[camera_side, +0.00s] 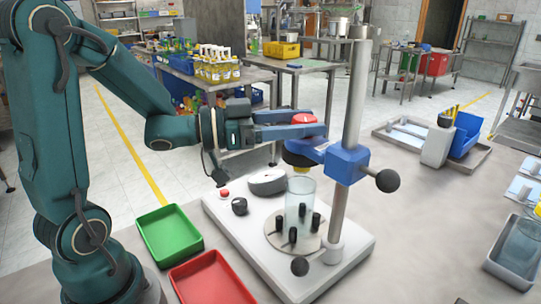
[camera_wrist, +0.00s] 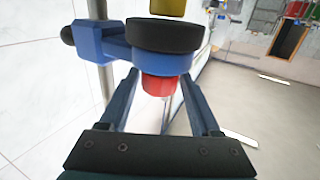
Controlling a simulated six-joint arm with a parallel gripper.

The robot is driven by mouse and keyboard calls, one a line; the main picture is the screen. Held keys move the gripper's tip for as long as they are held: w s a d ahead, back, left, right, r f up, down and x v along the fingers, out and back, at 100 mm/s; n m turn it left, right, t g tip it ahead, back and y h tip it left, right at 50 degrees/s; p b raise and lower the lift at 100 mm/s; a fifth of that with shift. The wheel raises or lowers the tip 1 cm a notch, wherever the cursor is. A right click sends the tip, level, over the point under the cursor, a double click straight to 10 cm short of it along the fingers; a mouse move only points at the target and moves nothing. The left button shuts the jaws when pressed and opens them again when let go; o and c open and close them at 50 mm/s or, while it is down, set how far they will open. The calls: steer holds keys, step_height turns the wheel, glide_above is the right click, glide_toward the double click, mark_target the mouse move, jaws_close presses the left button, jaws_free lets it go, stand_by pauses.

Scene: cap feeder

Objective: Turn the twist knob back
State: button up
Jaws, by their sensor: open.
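The red round knob (camera_side: 304,118), which I take for the twist knob, sits on top of the blue head that is clamped to the upright post. My gripper (camera_side: 312,133) reaches in level from the left at the knob's height. In the wrist view, the picture is upside down and the red knob (camera_wrist: 156,85) shows between my two fingers. My gripper (camera_wrist: 160,78) is open there, one finger on each side, with visible gaps. The near finger partly hides the head in the side view. I cannot tell how far the knob is turned.
The blue clamp (camera_side: 346,163) and metal post (camera_side: 357,90) stand close right of my fingertips. Below is a clear cylinder (camera_side: 300,200) among black pegs on the white base (camera_side: 340,262). A green tray (camera_side: 169,233) and red tray (camera_side: 212,280) lie front left.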

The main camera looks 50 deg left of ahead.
mark_target(315, 117)
steer(key=shift+x, duration=1.85)
jaws_close()
steer(key=shift+y, duration=0.3)
steer(key=shift+w+a+n+t+y, duration=0.15)
steer(key=shift+n+t+y, duration=0.2)
steer(key=shift+n+y, duration=0.65)
steer(key=shift+s+a+n+t+y, duration=0.1)
steer(key=shift+a+n+t+y, duration=0.15)
steer(key=shift+n+y, duration=0.75)
steer(key=shift+w+a+n+t+y, duration=0.1)
steer(key=shift+n+t+y, duration=0.3)
steer(key=shift+y, duration=1.1)
steer(key=shift+a+n+y, duration=0.2)
steer(key=shift+n+y, duration=0.45)
steer(key=shift+y, duration=0.3)
steer(key=shift+a+n+y, duration=0.2)
steer(key=shift+n+y, duration=0.45)
steer(key=shift+y, duration=0.3)
steer(key=shift+a+y, duration=0.1)
steer(key=shift+y, duration=0.2)
